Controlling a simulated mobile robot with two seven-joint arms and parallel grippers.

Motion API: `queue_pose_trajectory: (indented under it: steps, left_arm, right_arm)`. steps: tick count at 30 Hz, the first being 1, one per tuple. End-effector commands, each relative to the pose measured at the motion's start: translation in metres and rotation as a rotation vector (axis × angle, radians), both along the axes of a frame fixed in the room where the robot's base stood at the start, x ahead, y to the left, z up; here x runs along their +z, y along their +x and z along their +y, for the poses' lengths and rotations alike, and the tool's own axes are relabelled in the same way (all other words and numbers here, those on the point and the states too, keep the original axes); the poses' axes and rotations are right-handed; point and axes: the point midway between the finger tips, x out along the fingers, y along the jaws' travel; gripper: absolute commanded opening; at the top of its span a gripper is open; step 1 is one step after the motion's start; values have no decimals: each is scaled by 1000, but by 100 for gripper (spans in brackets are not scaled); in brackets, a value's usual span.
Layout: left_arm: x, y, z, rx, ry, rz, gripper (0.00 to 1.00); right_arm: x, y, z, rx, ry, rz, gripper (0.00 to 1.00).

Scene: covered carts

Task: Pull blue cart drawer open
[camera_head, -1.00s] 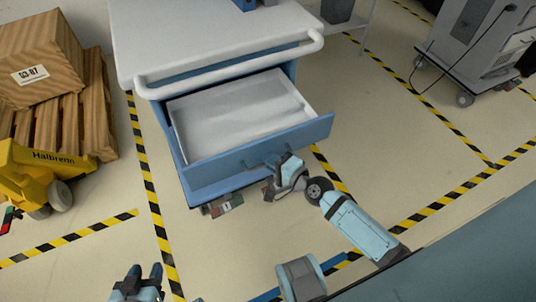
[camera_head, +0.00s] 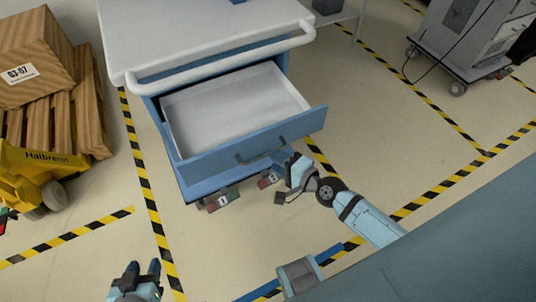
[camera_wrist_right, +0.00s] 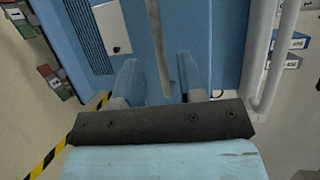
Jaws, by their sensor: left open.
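The blue cart (camera_head: 186,187) has a white top. Its drawer (camera_head: 250,145) is pulled well out, and its pale interior looks empty. The drawer handle (camera_head: 247,158) is a bar on the blue front. My right gripper (camera_head: 279,157) is at the right end of this handle. In the right wrist view, the handle bar (camera_wrist_right: 158,45) runs between the two fingers of my right gripper (camera_wrist_right: 158,78), with a gap on each side, so it looks open. My left gripper (camera_head: 141,272) is open and empty, low over the floor, away from the cart.
A white push rail (camera_head: 225,52) runs along the cart top's front edge. Wooden boxes (camera_head: 35,60) on a pallet and a yellow pallet truck (camera_head: 45,160) stand at left. A grey cart (camera_head: 465,45) stands at back right. The floor before the drawer is mostly clear.

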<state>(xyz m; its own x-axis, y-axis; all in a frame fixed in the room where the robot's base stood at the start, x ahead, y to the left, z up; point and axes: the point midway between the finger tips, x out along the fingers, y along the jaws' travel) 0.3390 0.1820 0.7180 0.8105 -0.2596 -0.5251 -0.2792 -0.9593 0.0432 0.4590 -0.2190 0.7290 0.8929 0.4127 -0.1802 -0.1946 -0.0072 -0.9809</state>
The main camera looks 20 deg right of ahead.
Motion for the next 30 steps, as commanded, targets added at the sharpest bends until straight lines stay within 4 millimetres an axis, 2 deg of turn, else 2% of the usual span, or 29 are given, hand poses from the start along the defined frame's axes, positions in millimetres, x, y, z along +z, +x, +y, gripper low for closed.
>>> queue_pose_trajectory:
  steps: [1, 6, 12, 18, 30]
  left_arm:
    - [0, 0, 0, 0, 0, 0, 43]
    - [-2, 0, 0, 0, 0, 0, 43]
    - [-3, 0, 0, 0, 1, -1, 43]
    - [-2, 0, 0, 0, -1, -2, 43]
    - [-2, 0, 0, -1, -1, -3, 43]
  right_arm:
    - [2, -13, -6, 3, -4, 2, 36]
    - [8, -47, -22, 3, -3, 3, 36]
    - [14, -73, -34, 1, -2, 1, 36]
    - [16, -81, -37, 1, 0, 1, 36]
    - [16, -81, -37, 0, 0, 0, 36]
